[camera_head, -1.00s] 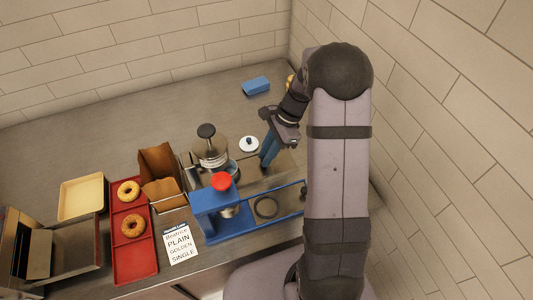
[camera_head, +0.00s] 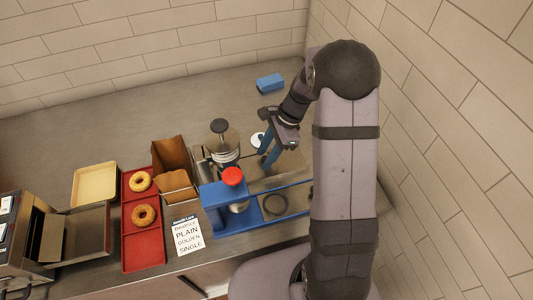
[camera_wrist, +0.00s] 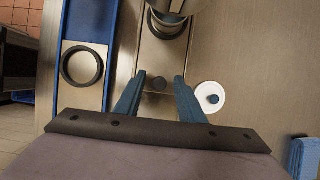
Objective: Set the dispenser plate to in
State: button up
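A silver cylinder with a black top (camera_head: 221,140) stands at the back of a long metal plate (camera_head: 290,163). In the wrist view the plate (camera_wrist: 150,52) runs from under the cylinder's round base (camera_wrist: 167,24) towards me, with a small dark knob (camera_wrist: 160,84) near its close end. My gripper (camera_head: 266,164) is above this end, fingers pointing down. Its two blue fingers (camera_wrist: 160,78) are apart, one each side of the knob, with gaps visible; their height over it is hard to tell. The blue press (camera_head: 222,196) with a red knob stands in front, with a dark ring (camera_head: 275,204) on its bed.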

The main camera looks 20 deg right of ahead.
jog(key=shift+r, duration=0.1)
jog(key=b+v, duration=0.2)
jog(key=v, duration=0.5)
jog(key=shift+r, duration=0.1)
dwell(0.3)
jog(key=s+a+n+h, duration=0.1)
jog(key=s+n, duration=0.4)
jog(key=s, duration=0.1)
jog(key=s+a+f+n+h, duration=0.1)
jog(key=s+n+h, duration=0.1)
jog(key=s+n, duration=0.4)
jog(key=s+a+f+n+h, duration=0.1)
jog(key=s+n, duration=0.5)
jog(key=shift+a+f, duration=0.15)
jog(key=shift+a, duration=0.15)
jog(key=shift+s+f+n+h, duration=0.1)
jog(key=shift+s+n+h, duration=0.2)
jog(key=shift+n, duration=0.2)
